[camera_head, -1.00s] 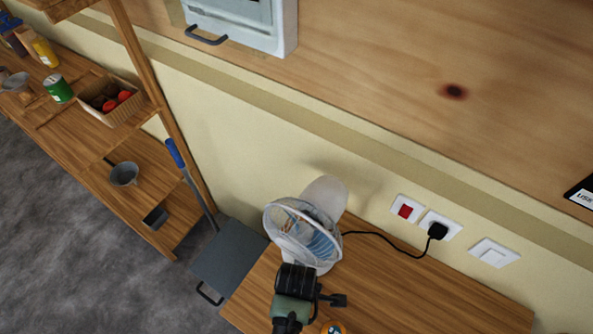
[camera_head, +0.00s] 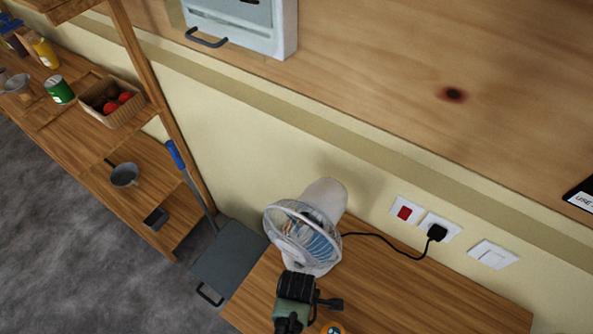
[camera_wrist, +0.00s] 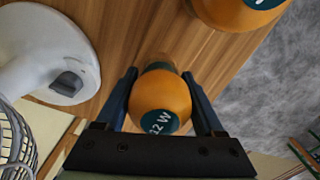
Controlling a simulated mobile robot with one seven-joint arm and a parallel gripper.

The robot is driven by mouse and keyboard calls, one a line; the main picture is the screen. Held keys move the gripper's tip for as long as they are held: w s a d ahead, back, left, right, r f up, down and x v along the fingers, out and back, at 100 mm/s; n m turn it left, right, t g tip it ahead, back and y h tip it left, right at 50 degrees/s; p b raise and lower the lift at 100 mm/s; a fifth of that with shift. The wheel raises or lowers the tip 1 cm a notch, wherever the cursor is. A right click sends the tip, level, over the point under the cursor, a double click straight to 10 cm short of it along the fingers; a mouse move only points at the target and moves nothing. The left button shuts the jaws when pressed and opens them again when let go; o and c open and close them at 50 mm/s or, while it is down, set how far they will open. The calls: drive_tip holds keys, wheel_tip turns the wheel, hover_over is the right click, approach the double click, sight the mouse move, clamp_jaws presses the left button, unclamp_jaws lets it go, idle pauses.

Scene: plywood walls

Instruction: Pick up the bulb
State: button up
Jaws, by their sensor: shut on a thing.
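The bulb (camera_wrist: 160,97), an orange rounded thing with a dark label reading "12 W", sits between the fingers of my gripper (camera_wrist: 159,76) in the wrist view. The blue-grey fingers are shut on it, one on each side. Its far end is partly hidden behind its round body. A second orange rounded thing with a dark label (camera_wrist: 240,10) is at the top right of the wrist view, apart from my gripper.
A white fan (camera_head: 303,235) stands on the wooden table (camera_head: 430,290) close beside my gripper. Its black cable runs to a wall socket (camera_head: 440,228). The table's right part is clear. A shelf with a basket (camera_head: 112,100) stands at the left.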

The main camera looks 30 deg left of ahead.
drive_tip(key=shift+c, duration=1.3)
drive_tip(key=shift+r, duration=0.15)
